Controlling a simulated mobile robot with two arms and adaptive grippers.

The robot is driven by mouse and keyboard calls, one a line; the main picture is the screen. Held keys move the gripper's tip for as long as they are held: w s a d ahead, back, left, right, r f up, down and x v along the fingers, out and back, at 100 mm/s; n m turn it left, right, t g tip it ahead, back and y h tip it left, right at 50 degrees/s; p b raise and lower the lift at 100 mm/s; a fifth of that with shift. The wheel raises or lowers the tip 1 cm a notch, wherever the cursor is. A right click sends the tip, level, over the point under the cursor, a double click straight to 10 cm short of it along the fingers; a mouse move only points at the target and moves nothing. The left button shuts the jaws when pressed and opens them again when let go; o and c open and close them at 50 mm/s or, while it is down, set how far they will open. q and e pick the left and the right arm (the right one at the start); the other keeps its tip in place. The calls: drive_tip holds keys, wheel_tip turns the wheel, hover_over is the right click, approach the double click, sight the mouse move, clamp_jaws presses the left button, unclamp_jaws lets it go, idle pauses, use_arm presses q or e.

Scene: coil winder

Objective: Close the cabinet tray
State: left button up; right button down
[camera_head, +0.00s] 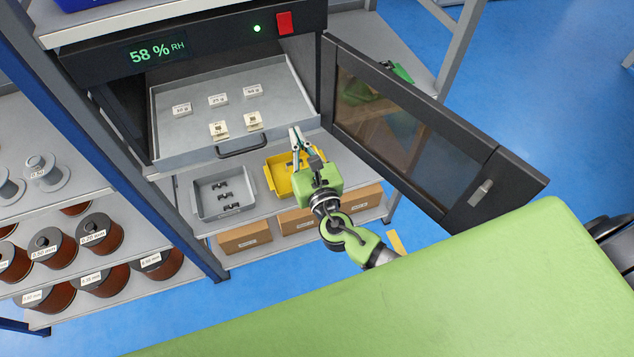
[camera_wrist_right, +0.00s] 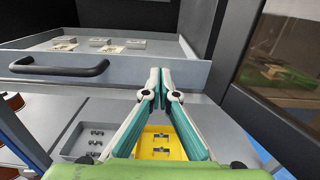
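The grey cabinet tray (camera_head: 187,157) is pulled out of the dark cabinet (camera_head: 210,48). Small labelled parts lie in it. Its black handle (camera_head: 243,148) is on the front wall; the handle also shows in the right wrist view (camera_wrist_right: 60,70). The cabinet door (camera_head: 415,125), with a window, stands swung open to the right. My right gripper (camera_head: 297,138) is in front of the tray's right part, to the right of the handle and apart from it. In the right wrist view its fingertips (camera_wrist_right: 160,76) meet, with nothing visible between them. My left gripper is out of view.
Below the tray, a shelf holds a grey bin (camera_head: 222,192) and a yellow bin (camera_head: 275,175) with small black parts. Cardboard boxes (camera_head: 245,237) sit lower. Wire spools (camera_head: 98,233) fill the left shelves. A green surface (camera_head: 430,290) spans the foreground.

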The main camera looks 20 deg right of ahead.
sight(286, 112)
drive_tip(key=w+b, duration=0.1)
drive_tip(key=w, duration=0.9)
drive_tip(key=shift+w+b, duration=0.1)
drive_tip(key=shift+b, duration=0.25)
drive_tip(key=shift+w+r, duration=0.1)
drive_tip(key=shift+r, duration=0.05)
drive_tip(key=shift+r, duration=0.1)
drive_tip(key=shift+d, duration=0.1)
